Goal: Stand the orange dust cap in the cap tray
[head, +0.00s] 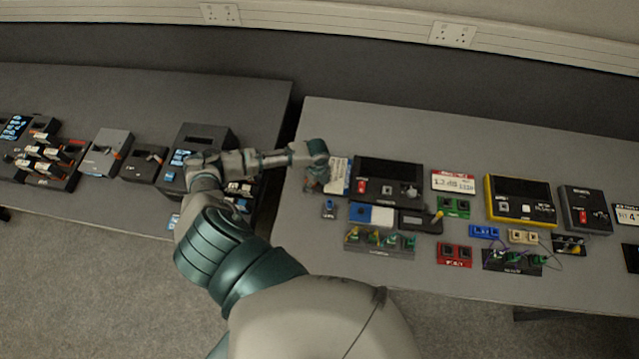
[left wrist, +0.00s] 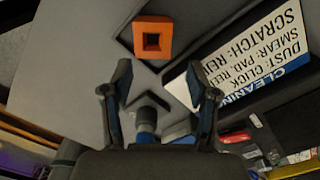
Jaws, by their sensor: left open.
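The orange dust cap (left wrist: 152,38) is a square block with a square opening, in the upper middle of the left wrist view. It sits against a dark patch on the grey table, beyond my fingertips and apart from them. In the head view it does not show; my arm and gripper cover that spot. My left gripper (left wrist: 156,84) is open, with nothing between its fingertips. In the head view the gripper (head: 316,180) is over the right table's left end. I cannot tell which thing is the cap tray. My right gripper is not in view.
A blue-and-white cleaning card (left wrist: 262,50) lies beside the cap. A small blue-and-grey part (left wrist: 146,122) stands near my fingers. A black box with a red switch (head: 388,178) and a grey block with several connectors (head: 378,243) are close by. The table's far strip is clear.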

